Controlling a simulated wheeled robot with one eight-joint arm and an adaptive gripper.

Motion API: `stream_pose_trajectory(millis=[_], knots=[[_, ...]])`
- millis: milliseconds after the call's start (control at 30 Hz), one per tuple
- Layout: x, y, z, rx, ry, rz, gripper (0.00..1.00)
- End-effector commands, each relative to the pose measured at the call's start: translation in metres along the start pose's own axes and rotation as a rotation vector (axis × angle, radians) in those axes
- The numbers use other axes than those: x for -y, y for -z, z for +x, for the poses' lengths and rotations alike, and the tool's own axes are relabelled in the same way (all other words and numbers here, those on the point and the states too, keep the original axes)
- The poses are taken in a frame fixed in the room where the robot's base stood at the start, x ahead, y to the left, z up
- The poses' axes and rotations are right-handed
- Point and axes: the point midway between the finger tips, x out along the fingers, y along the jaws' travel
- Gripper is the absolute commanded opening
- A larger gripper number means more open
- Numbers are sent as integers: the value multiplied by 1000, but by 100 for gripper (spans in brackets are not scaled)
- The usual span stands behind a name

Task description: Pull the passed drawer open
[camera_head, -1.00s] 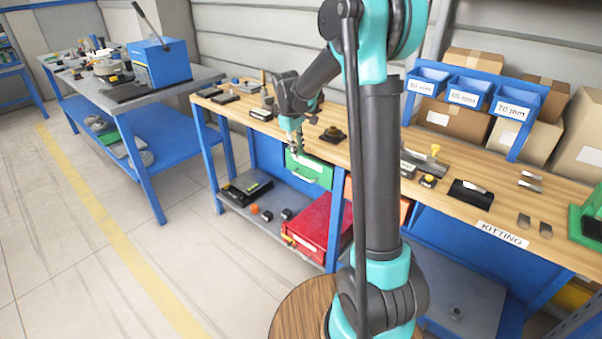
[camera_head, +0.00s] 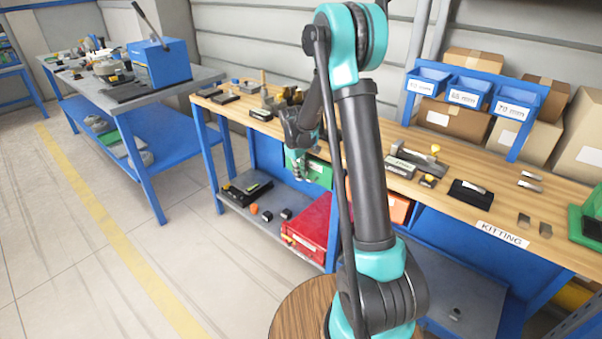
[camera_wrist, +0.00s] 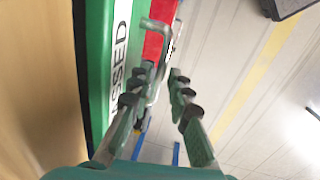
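The green passed drawer (camera_head: 318,174) sits under the wooden workbench top, its front closed or nearly so. In the wrist view its green front (camera_wrist: 98,50) runs down the left, with a white label (camera_wrist: 121,35) partly reading "SSED". Its grey bar handle (camera_wrist: 158,27) stands out from the front. My gripper (camera_head: 298,178) is in front of the drawer. In the wrist view my gripper (camera_wrist: 164,76) is open, its fingers apart, with the handle's bar near or between the tips. I cannot tell whether a finger touches the handle.
A red bin (camera_head: 308,228) stands on the lower shelf below the drawer. An orange drawer (camera_head: 398,208) is to the right. A black box (camera_head: 246,186) lies on the shelf at left. The floor (camera_head: 110,230) in front is clear.

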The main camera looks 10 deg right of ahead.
Motion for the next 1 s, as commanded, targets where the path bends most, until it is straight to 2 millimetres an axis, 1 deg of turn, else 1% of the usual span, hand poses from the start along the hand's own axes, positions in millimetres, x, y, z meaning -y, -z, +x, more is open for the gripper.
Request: stream_pose_trajectory(millis=[67, 200, 233, 600, 700, 767, 867, 967, 1000], knots=[[0, 0, 0, 0, 0, 0, 19], [0, 0, 0, 0, 0, 0, 1], [0, 0, 0, 0, 0, 0, 0], [0, 0, 0, 0, 0, 0, 0], [3, 0, -1, 0, 0, -1, 0], [7, 0, -2, 0, 0, -2, 0], [21, 1, -4, 0, 0, -2, 0], [43, 1, -8, 0, 1, -4, 0], [53, 1, -10, 0, 1, -6, 0]])
